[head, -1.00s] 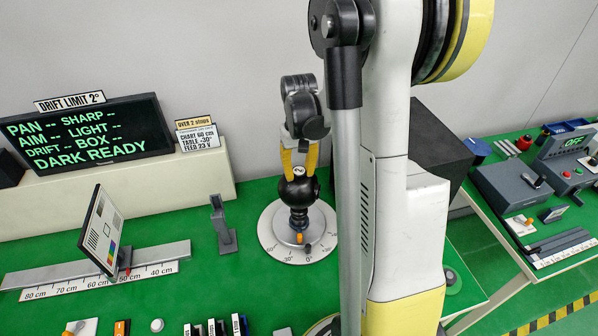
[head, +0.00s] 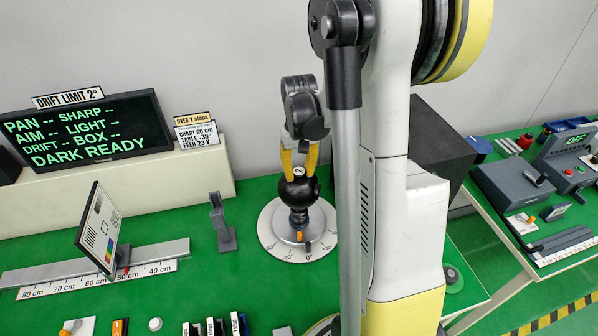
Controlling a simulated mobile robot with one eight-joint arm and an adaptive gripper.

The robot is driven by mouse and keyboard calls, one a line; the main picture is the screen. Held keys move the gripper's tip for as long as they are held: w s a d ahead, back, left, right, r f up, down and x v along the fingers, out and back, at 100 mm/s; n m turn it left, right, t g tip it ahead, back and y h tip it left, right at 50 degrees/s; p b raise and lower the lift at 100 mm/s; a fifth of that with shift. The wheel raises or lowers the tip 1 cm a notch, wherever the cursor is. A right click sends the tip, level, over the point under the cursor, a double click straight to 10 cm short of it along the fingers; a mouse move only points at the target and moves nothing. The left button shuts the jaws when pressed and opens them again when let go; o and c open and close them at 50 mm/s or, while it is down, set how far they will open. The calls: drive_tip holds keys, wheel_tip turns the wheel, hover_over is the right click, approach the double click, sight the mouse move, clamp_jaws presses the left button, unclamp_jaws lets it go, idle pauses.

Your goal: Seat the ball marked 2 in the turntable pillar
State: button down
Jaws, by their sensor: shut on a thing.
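The black ball marked 2 (head: 299,190) is at the top of the turntable pillar (head: 298,217), a dark post on the round grey turntable (head: 277,240) with a degree scale. My gripper (head: 299,165) points down from above, its yellow fingers shut on the top of the ball around the white 2 mark. The ball looks upright and touches the pillar top. I cannot tell how deep it sits. An orange knob (head: 300,237) is at the pillar's foot.
A test chart (head: 101,228) stands on a scaled rail (head: 150,262) at left. A small grey stand (head: 222,222) is left of the turntable. The screen (head: 88,135) reads DARK READY. My own arm hides the area right of the turntable. Several small parts lie at the front edge.

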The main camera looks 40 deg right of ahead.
drive_tip(key=shift+f, duration=0.4)
drive_tip(key=c, duration=1)
unclamp_jaws()
wheel_tip(320, 180, up, 12)
drive_tip(key=shift+r, duration=0.1)
